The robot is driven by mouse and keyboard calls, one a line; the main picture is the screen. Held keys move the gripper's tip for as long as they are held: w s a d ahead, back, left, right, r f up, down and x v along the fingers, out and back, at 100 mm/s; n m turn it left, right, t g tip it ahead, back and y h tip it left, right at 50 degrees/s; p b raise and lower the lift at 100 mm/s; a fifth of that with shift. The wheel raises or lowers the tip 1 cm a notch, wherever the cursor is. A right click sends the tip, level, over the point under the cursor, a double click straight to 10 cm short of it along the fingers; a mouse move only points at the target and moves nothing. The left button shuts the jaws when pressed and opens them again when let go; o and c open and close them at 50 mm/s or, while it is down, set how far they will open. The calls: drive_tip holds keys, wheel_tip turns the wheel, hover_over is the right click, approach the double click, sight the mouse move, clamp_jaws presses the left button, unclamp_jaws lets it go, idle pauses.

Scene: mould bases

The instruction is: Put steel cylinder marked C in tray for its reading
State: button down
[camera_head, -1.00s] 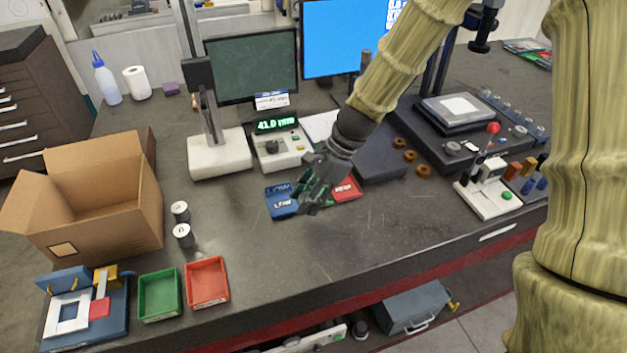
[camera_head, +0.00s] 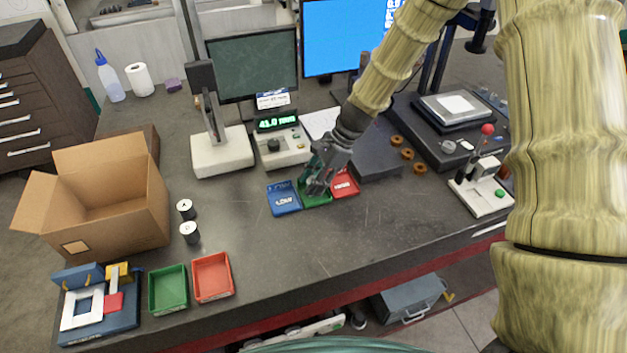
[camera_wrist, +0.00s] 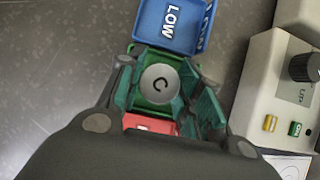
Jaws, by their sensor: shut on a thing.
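The steel cylinder marked C (camera_wrist: 160,84) shows its round top between my fingers in the wrist view. My gripper (camera_head: 317,189) is shut on it; the fingers also show in the wrist view (camera_wrist: 163,92). In the head view the fingers hide the cylinder. They are at the green tray (camera_head: 322,201), the middle of three small trays. The blue tray marked LOW (camera_head: 284,207) is on its left and a red tray (camera_head: 346,184) on its right. I cannot tell whether the cylinder touches the green tray's floor. A display (camera_head: 277,122) reads 41.0 mm.
Two other cylinders (camera_head: 185,209) (camera_head: 190,232) stand beside the cardboard box (camera_head: 137,205). Another green tray (camera_head: 168,309) and red tray (camera_head: 229,294) lie at the front left. A white gauge stand (camera_head: 222,157) is behind. The table front of the trays is clear.

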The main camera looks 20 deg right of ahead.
drive_tip(key=shift+f, duration=0.45)
drive_tip(key=shift+f, duration=0.1)
drive_tip(key=c, duration=1.3)
unclamp_jaws()
drive_tip(key=shift+o, duration=0.2)
drive_tip(key=b+v, duration=0.3)
drive_tip(key=v, duration=0.9)
drive_tip(key=shift+a, duration=0.1)
